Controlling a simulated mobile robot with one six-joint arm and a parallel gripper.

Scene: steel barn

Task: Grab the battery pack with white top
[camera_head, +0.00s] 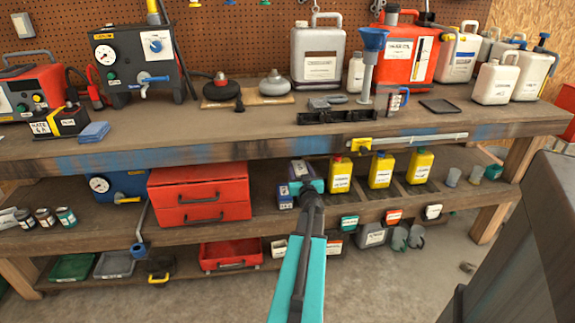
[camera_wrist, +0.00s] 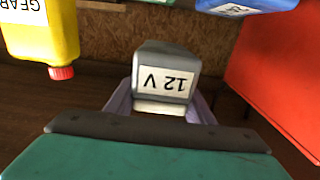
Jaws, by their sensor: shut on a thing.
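The battery pack (camera_wrist: 166,58) is a grey block with a "12 V" label that appears upside down in the wrist view. A pale white strip shows at its near end. My gripper (camera_wrist: 162,100) is shut on it, with a pale purple finger on each side. In the head view my gripper (camera_head: 301,186) is at the middle shelf of the workbench, between the red drawers and the yellow bottles. There the teal arm and gripper partly cover the battery pack, and I cannot make out its edges clearly.
Red drawers (camera_head: 199,194) stand close on the left, and also show in the wrist view (camera_wrist: 285,75). A yellow bottle (camera_head: 340,173) stands close on the right. The benchtop (camera_head: 250,128) is overhead. Several small items sit on the lower shelf. Floor in front is clear.

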